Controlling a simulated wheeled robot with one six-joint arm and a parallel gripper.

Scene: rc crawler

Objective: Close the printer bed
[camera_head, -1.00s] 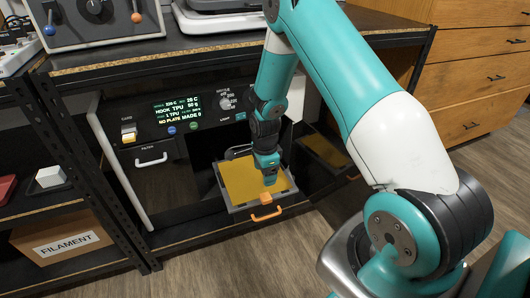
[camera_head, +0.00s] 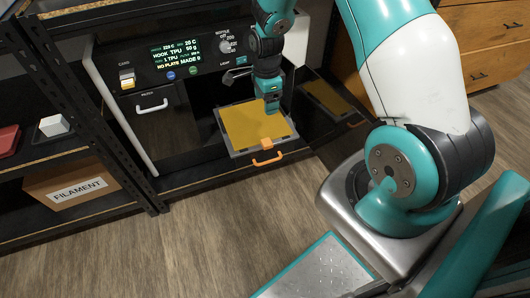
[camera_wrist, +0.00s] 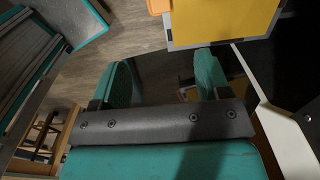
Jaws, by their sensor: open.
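The printer bed (camera_head: 252,126) is a yellow plate on a grey tray, slid out of the front of the black printer (camera_head: 165,110). An orange handle (camera_head: 267,159) is on its front edge. My gripper (camera_head: 271,108) points down at the bed's right part, behind the handle; whether it touches cannot be told. In the wrist view the two teal fingers of my gripper (camera_wrist: 165,75) are spread with nothing between them. There the yellow plate (camera_wrist: 222,18) lies beyond the fingers, with a bit of orange at its left corner.
An open dark door (camera_head: 325,120) stands right of the bed and reflects it. Shelf posts and a filament box (camera_head: 75,185) are at the left. A wooden drawer cabinet (camera_head: 500,40) is at the right. The floor (camera_head: 210,230) in front is clear.

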